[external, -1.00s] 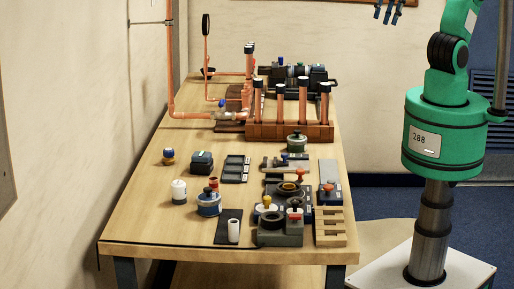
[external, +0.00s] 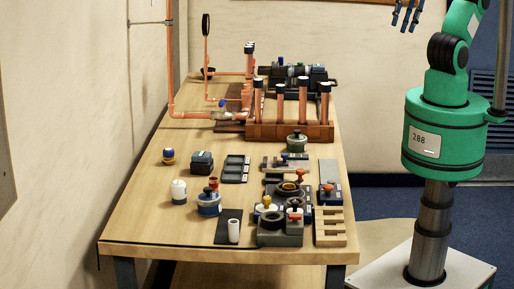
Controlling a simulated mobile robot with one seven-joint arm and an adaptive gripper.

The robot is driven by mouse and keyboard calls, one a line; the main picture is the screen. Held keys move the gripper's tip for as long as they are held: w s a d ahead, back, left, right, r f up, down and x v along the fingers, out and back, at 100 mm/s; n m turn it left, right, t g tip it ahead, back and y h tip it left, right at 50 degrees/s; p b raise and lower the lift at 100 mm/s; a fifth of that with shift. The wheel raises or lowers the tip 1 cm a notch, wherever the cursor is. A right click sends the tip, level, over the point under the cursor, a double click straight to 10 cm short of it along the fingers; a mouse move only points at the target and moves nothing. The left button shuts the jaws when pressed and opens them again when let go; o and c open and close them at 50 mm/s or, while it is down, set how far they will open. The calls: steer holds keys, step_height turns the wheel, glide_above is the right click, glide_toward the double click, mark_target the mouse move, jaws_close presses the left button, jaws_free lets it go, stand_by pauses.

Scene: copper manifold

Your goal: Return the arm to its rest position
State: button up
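My green arm (external: 445,130) stands on its column to the right of the workbench. Its upper part runs out of the top of the picture. My gripper (external: 406,18) shows at the top edge, right of centre, as dark fingers pointing down. It is high up and apart from the bench and everything on it. The fingers are spread with gaps between them, and I see nothing held. The upper part of the gripper and the wrist are cut off by the frame edge.
The wooden workbench (external: 135,222) carries a copper manifold (external: 290,131) at the back. Several small parts and fixtures, with a wooden rack (external: 330,227), stand on its front half. The air between my gripper and the bench is clear. A wall stands along the left.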

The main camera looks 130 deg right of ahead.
step_height(320, 180, down, 10)
steer(key=b, duration=1)
